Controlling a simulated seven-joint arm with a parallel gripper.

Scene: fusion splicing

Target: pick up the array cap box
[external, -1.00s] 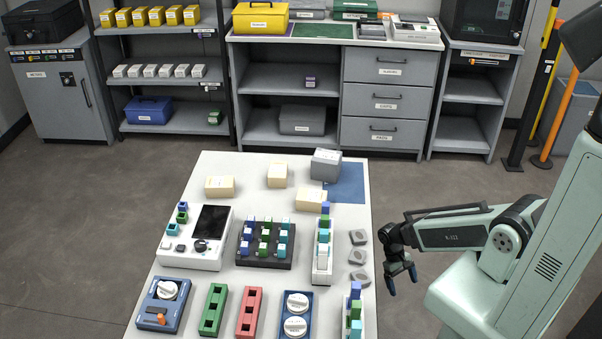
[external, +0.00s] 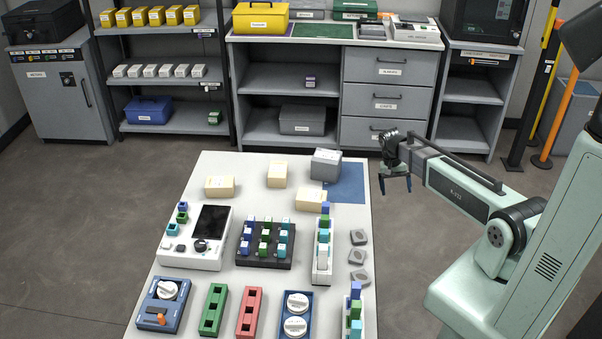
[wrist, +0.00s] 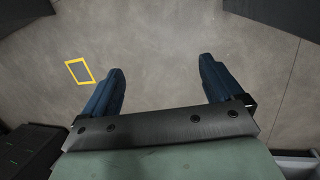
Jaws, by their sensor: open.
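I cannot read the box labels, so which one is the array cap box is unclear. On the white table stand a grey box (external: 325,166) by the blue mat and three cream boxes: left (external: 219,187), middle (external: 277,175) and right (external: 311,199). My gripper (external: 395,186) is raised to the right of the table's far right corner, pointing down, apart from every box. In the wrist view my gripper (wrist: 163,72) has its two blue fingers wide apart with nothing between them; only floor shows there.
The blue mat (external: 346,186) has free room. Nearer me on the table are a white splicer-like device (external: 184,251), a dark rack of coloured blocks (external: 264,258) and several small grey pieces (external: 358,256) along the right edge. Shelves and a drawer cabinet (external: 384,104) stand behind.

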